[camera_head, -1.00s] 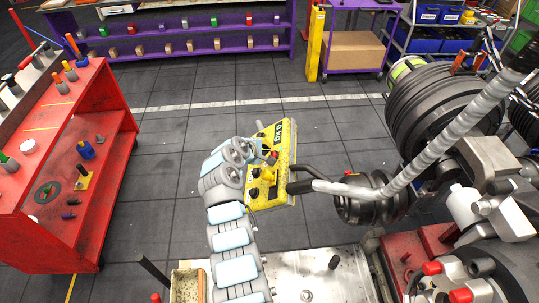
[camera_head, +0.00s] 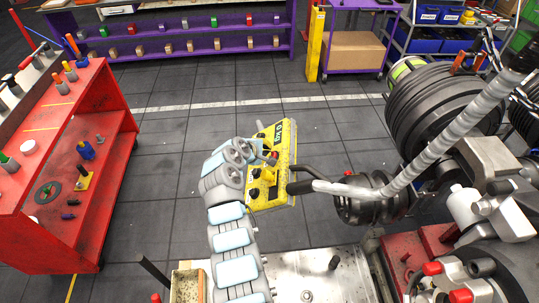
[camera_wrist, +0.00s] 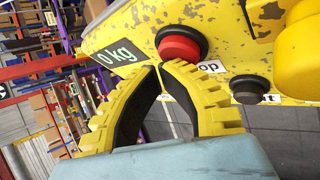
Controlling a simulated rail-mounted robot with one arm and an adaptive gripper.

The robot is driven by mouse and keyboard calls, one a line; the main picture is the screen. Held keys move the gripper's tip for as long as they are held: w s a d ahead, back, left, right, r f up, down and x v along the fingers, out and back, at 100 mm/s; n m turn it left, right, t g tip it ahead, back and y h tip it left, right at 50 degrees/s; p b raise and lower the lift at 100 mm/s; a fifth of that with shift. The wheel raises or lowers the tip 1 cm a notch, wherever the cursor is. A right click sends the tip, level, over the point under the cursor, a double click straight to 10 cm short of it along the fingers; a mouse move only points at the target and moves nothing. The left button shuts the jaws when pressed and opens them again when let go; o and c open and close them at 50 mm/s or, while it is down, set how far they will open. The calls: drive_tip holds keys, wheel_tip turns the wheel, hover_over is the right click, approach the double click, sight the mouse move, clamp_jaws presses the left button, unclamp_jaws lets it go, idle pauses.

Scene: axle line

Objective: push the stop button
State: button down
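The stop button is a red round button in a dark collar (camera_wrist: 179,46) on a worn yellow control box (camera_wrist: 135,27). A white label ending in "op" sits beside it, partly hidden. In the head view the yellow box (camera_head: 286,150) stands at the centre, with my arm on its left side. My gripper (camera_wrist: 160,66) has its two yellow-and-black fingers curved together, with the tips meeting and nothing seen between them. The tips are right beside the lower left edge of the red button. I cannot tell whether they touch it.
A black button (camera_wrist: 249,88) and a large yellow knob (camera_wrist: 303,50) are close to the right of the red button. The box display (camera_wrist: 118,53) reads 0 kg. A black-gripped handle (camera_head: 300,187) lies just right of the box. A red cart (camera_head: 90,110) stands left; floor between is clear.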

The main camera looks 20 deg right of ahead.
drive_tip(key=shift+s+d+f, duration=0.15)
drive_tip(key=shift+d+f, duration=0.2)
idle(0.7)
drive_tip(key=shift+r+p, duration=0.15)
drive_tip(key=shift+p, duration=0.15)
drive_tip(key=shift+r, duration=0.15)
drive_tip(key=shift+a+r, duration=0.1)
drive_tip(key=shift+a+r+p, duration=0.4)
drive_tip(key=a+r, duration=0.1)
drive_tip(key=w+a+r+p, duration=0.1)
drive_tip(key=a+r, duration=0.1)
drive_tip(key=shift+w+a+r, duration=0.15)
drive_tip(key=shift+w+a, duration=0.05)
idle(0.5)
